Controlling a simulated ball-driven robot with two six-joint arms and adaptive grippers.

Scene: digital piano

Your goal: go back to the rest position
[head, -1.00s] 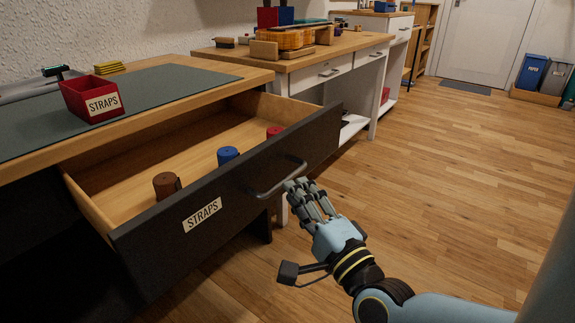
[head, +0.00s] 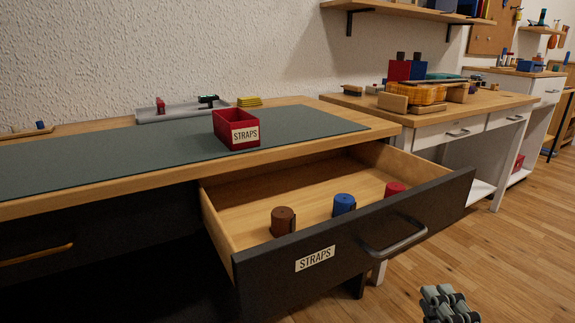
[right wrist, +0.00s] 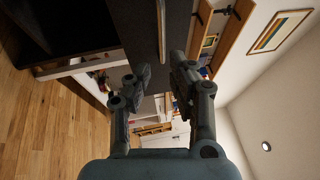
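My right gripper (head: 448,304) shows at the bottom edge of the head view, in front of the open drawer and apart from its handle (head: 396,241). In the right wrist view its two fingers (right wrist: 159,80) stand apart with nothing between them. My left gripper is not in view. The dark-fronted drawer (head: 352,252), labelled STRAPS, stands pulled out. It holds a brown roll (head: 283,221), a blue roll (head: 344,204) and a red roll (head: 395,189).
A red STRAPS bin (head: 235,128) stands on the workbench mat (head: 90,163). Behind it are a grey tray (head: 180,112) and a yellow stack (head: 249,101). A second bench (head: 480,104) stands to the right. Wooden floor (head: 520,220) is clear at the right.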

